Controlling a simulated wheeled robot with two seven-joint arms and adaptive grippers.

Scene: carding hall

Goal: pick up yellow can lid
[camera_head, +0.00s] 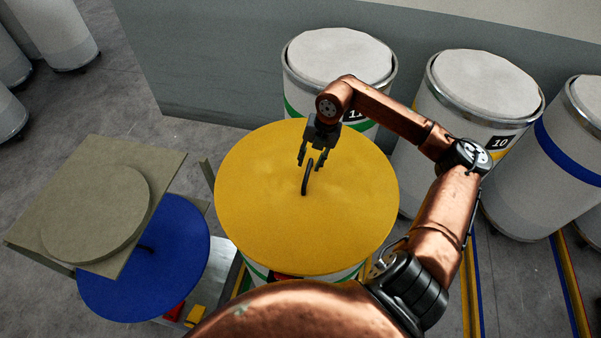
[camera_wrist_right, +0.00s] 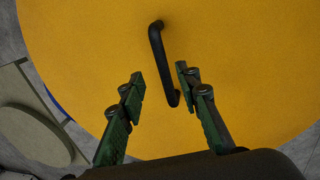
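The yellow can lid (camera_head: 265,215) is a large round disc lying on top of a white can with a green band. A black bar handle (camera_head: 305,178) stands up near its middle. My right gripper (camera_head: 312,160) is above the lid, just at the far end of the handle. In the right wrist view the right gripper (camera_wrist_right: 160,84) is open, with its two green fingers apart and the lower end of the handle (camera_wrist_right: 163,60) between or just beyond their tips. The lid (camera_wrist_right: 240,50) fills most of that view. My left gripper is not in view.
A blue lid (camera_head: 180,250) lies at the left, partly under a grey-beige square board with a round disc (camera_head: 95,215). White cans stand behind, one numbered 10 (camera_head: 480,95). A grey wall (camera_head: 215,60) runs at the back. Red and yellow blocks (camera_head: 195,315) sit low in front.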

